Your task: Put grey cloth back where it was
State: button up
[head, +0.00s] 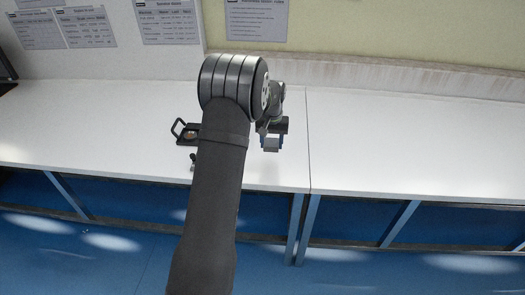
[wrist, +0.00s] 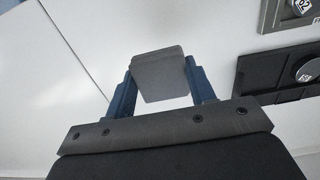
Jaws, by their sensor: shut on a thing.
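The grey cloth (wrist: 160,73) shows in the wrist view as a small folded grey block between the two blue fingers of my gripper (wrist: 160,85). The fingers press on its left and right sides. In the head view my gripper (head: 271,146) is to the right of my arm, over the white bench near its front edge, and the grey cloth (head: 271,149) shows at its tips. I cannot tell how high it is above the bench.
A black holder with a handle (head: 187,132) stands on the white bench (head: 400,135) left of my gripper, partly hidden by my arm. In the wrist view a dark tray with a round disc (wrist: 285,75) and a grey block marked 62 (wrist: 297,9) lie at right. The bench's right side is clear.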

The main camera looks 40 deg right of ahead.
send_over(262, 157)
notch_tip(262, 157, down, 3)
jog(key=shift+d+r, duration=0.15)
jog(key=shift+f, duration=1.9)
jog(key=shift+f, duration=0.15)
jog(key=o, duration=1)
notch_tip(262, 157, up, 12)
jog(key=shift+r, duration=0.15)
